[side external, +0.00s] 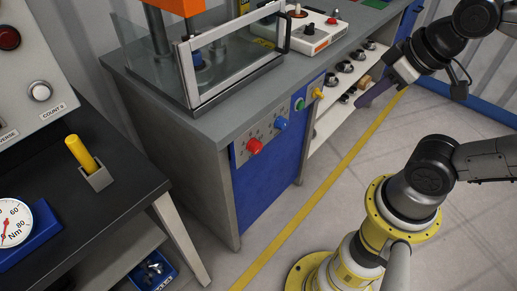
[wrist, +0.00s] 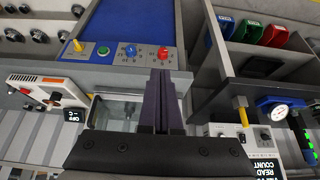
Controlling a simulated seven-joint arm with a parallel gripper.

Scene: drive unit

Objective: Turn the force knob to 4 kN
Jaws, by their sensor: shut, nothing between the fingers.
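A grey panel (side external: 268,134) on the front of the blue cabinet carries a red knob (side external: 254,146) and a blue knob (side external: 281,123), each with scale marks around it. I cannot read which is the force knob or its setting. Both show in the wrist view, red (wrist: 163,53) and blue (wrist: 130,51). My gripper (side external: 362,102) is shut and empty, in the air right of the cabinet and apart from the panel. In the wrist view, my fingertips (wrist: 162,73) appear just below the red knob in the picture, with a gap in depth I cannot measure.
A green button (side external: 299,104) and a yellow lever (side external: 318,93) sit right of the knobs. A clear guard (side external: 232,55) and a white control box (side external: 310,28) stand on the bench above. Shelves with dark round parts (side external: 345,67) are at right.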

